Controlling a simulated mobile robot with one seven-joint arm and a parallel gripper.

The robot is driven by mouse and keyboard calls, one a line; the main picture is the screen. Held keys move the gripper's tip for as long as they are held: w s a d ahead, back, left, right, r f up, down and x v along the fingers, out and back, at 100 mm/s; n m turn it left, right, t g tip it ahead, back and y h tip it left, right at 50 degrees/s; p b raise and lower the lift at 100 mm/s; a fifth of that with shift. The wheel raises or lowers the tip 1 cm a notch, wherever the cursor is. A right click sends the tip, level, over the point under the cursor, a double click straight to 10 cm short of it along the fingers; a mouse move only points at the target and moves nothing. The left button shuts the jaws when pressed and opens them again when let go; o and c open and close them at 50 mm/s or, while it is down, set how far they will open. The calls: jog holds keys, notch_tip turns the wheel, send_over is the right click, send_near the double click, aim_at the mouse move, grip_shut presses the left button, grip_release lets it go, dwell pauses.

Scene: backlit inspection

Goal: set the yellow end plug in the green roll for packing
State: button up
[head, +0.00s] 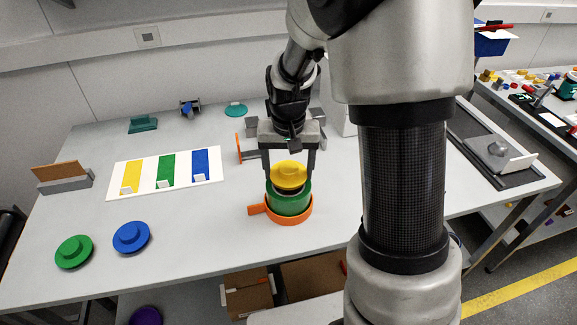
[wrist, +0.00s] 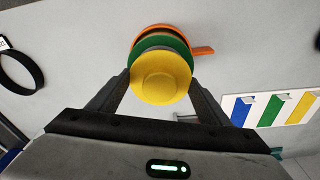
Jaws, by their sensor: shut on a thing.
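The yellow end plug (head: 289,174) is between the two fingers of my gripper (head: 289,177), which is shut on it. The plug is a flanged disc with a raised round hub. It is right over the top of the green roll (head: 289,202); I cannot tell whether it touches or is in the bore. The roll stands upright in an orange holder (head: 254,210) with a side handle. In the wrist view the yellow plug (wrist: 160,78) hides most of the green roll (wrist: 176,42), with the orange holder (wrist: 203,51) behind.
A green plug (head: 74,253) and a blue plug (head: 131,238) lie at the front left. A white board (head: 147,175) with yellow, green and blue stripes lies behind them. An orange-and-grey stand (head: 64,180) is at the left edge. The table front near the holder is clear.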

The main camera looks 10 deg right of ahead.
jog(key=shift+f, duration=0.3)
dwell(0.5)
jog(key=shift+f+b, duration=0.65)
jog(key=shift+f, duration=0.05)
jog(key=shift+r, duration=0.15)
jog(key=shift+r+p, duration=0.5)
jog(key=shift+r, duration=0.05)
jog(key=shift+f, duration=0.2)
dwell(0.5)
jog(key=shift+f+b, duration=0.5)
jog(key=shift+b, duration=0.05)
jog(key=shift+r+p, duration=0.55)
jog(key=shift+r, duration=0.2)
jog(key=shift+a+f, duration=0.1)
jog(key=shift+f, duration=0.15)
dwell(0.8)
